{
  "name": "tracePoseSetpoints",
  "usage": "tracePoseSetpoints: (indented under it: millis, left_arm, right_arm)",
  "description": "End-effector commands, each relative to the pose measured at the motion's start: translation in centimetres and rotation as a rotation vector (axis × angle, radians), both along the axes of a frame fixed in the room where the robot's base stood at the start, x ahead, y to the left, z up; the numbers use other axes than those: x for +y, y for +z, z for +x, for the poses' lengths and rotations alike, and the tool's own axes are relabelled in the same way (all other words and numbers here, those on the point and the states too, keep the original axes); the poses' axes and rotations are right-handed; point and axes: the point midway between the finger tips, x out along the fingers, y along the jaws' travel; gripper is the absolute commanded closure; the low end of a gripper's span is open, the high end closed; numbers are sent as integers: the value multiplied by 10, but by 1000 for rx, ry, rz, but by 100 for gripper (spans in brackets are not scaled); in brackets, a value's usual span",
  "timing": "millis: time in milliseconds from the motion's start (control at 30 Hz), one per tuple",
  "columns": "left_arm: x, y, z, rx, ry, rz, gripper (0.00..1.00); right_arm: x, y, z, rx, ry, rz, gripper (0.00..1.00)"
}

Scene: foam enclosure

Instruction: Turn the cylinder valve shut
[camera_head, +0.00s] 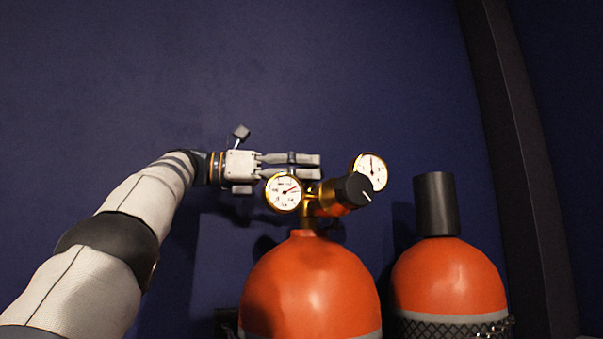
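An orange cylinder (310,284) stands upright in the lower middle. A brass valve and regulator body (318,198) sits on top of it. It carries a left round gauge (284,193), a right round gauge (371,171) and a black knob (353,189) with a white mark. I cannot make out a separate valve handle. My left gripper (308,166) points right, its fingers level above the left gauge and left of the black knob. Only a narrow dark gap shows between the fingers, and I see nothing held there. Whether it touches the brass fitting is unclear. My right gripper is out of view.
A second orange cylinder (447,279) with a black cap (435,204) and dark mesh around it stands to the right. A dark blue wall (300,70) lies behind, with a dark upright post (520,150) at the right. The space above the gauges is clear.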

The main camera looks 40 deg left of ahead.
Motion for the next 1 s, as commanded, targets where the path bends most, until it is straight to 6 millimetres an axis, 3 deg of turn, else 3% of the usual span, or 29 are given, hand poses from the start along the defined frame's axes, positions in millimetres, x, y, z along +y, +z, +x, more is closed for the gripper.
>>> tracePoseSetpoints:
  millis: [300, 700, 1000]
  left_arm:
    - [1, 1, -1, -1, 1, 0, 36]
    - [45, 0, -54, -1, 2, 0, 36]
    - [48, 0, -58, 0, 1, 0, 36]
  right_arm:
    - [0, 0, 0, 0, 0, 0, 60]
    - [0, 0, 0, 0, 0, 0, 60]
    - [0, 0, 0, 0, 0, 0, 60]
